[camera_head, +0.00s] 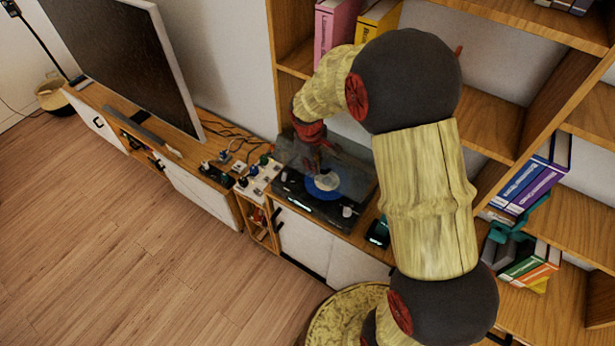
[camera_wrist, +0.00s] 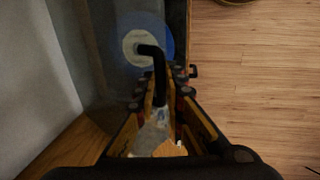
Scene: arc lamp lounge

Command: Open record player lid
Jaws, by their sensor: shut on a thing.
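The record player (camera_head: 318,205) sits on the low wooden cabinet. It has a dark deck, and a blue record (camera_head: 323,187) with a pale label lies on it. Its smoky see-through lid (camera_head: 358,175) shows over the deck; how far it is raised is hard to tell. My gripper (camera_head: 326,158) is over the record player, shut on the lid, though the contact itself is unclear. In the wrist view, the fingers (camera_wrist: 165,95) come close together beside the record (camera_wrist: 150,25). A black bent bar (camera_wrist: 158,75) shows between them; I cannot tell what it is.
A small mixer-like panel with knobs (camera_head: 258,174) stands left of the record player. A large television (camera_head: 125,55) is farther left. Bookshelves (camera_head: 490,120) rise behind and to the right. Open wooden floor (camera_head: 130,240) lies in front of the cabinet.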

